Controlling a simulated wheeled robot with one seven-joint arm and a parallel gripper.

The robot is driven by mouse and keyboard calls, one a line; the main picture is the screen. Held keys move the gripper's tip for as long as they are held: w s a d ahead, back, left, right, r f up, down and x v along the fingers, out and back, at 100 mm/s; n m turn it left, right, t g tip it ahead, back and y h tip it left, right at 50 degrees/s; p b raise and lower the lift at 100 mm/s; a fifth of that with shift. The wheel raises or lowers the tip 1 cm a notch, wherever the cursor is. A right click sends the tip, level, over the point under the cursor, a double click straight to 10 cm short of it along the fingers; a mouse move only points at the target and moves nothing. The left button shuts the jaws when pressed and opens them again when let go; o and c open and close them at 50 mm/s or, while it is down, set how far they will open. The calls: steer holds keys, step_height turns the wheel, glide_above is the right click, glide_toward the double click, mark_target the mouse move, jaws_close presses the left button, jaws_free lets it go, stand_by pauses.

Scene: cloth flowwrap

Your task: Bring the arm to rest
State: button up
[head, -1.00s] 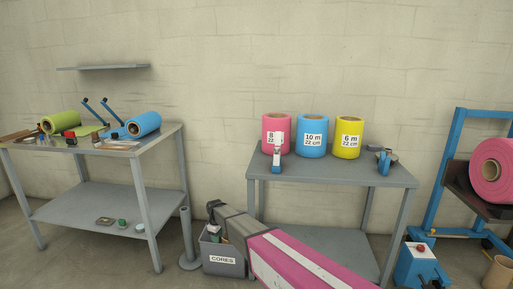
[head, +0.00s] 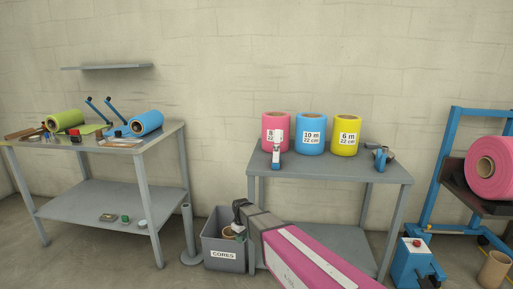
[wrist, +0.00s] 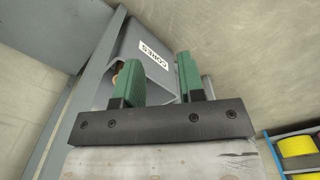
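My arm (head: 310,262), pink with a grey wrist, reaches up from the bottom of the head view. Its end is in front of the lower left part of the roll table. My gripper (wrist: 158,66) shows two green fingers standing apart with nothing between them in the wrist view. In the head view the fingers are mostly hidden behind the dark wrist end. The grey bin labelled CORES (head: 222,265) stands just left of the wrist, and it also shows beyond the fingers in the wrist view (wrist: 170,75).
The roll table (head: 345,174) bears pink (head: 270,146), blue (head: 311,148) and yellow (head: 345,148) rolls. The left workbench (head: 108,147) holds green and blue rolls and tools. A blue stand (head: 448,150) with a large pink roll is at right. A grey post (head: 189,232) stands left of the bin.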

steer(key=s+d+r+m, duration=0.2)
steer(key=s+d+m, duration=0.1)
steer(key=s+d, duration=0.3)
steer(key=s+d+r+m, duration=0.3)
steer(key=s+d, duration=0.3)
steer(key=d, duration=0.5)
steer(key=s+d+r+m, duration=0.3)
steer(key=s+d, duration=0.4)
steer(key=d, duration=0.2)
steer(key=shift+r+m, duration=0.25)
steer(key=shift+m, duration=0.15)
